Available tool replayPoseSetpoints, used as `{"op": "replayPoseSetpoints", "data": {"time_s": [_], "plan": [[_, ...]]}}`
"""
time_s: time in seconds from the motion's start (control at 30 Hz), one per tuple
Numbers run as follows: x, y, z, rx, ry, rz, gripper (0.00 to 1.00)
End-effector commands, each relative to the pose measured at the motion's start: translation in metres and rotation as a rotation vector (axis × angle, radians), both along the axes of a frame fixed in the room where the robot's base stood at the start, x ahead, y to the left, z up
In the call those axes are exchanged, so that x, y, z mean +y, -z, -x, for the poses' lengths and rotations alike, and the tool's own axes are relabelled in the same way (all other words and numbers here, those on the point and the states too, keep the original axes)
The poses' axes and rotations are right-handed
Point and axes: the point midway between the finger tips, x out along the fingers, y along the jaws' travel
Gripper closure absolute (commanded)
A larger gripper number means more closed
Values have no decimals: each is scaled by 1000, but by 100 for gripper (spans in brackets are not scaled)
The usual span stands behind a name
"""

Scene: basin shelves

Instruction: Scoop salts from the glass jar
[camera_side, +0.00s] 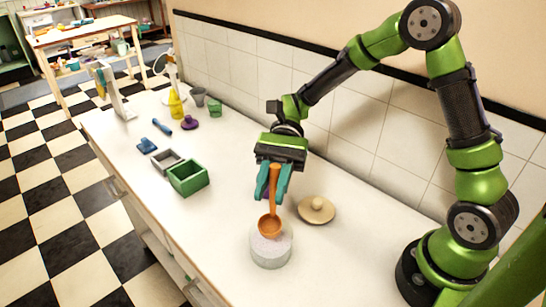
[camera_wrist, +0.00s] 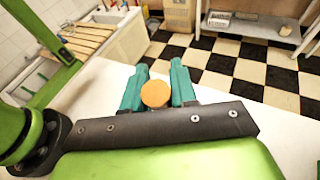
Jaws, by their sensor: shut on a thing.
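The glass jar (camera_side: 271,251) stands on the white counter with pale, whitish salts inside. My gripper (camera_side: 272,190) is shut on the handle of an orange scoop (camera_side: 275,192), which hangs upright with its bowl down. The scoop's bowl (camera_side: 270,226) is at the jar's mouth, over the salts; I cannot tell whether it touches them. In the wrist view the teal fingers (camera_wrist: 157,92) hold the scoop's round orange handle end (camera_wrist: 155,94); the jar is hidden there. A round beige lid (camera_side: 317,209) with a knob lies on the counter to the right of the jar.
A green box (camera_side: 188,177) and a grey box (camera_side: 167,161) stand left of my gripper. Farther back are a yellow bottle (camera_side: 176,105), a purple item (camera_side: 190,122) and small cups (camera_side: 214,107). A tiled wall (camera_side: 375,130) runs behind.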

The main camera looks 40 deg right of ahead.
Motion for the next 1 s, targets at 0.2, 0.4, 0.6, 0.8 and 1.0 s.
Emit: {"op": "replayPoseSetpoints", "data": {"time_s": [0.2,0.4,0.6,0.8,1.0], "plan": [[0,23,0,1,0,0,100],[0,43,0,2,0,-1,100],[0,60,0,2,1,-1,100],[0,70,0,-1,1,-1,100],[0,73,0,-1,1,-1,100]]}}
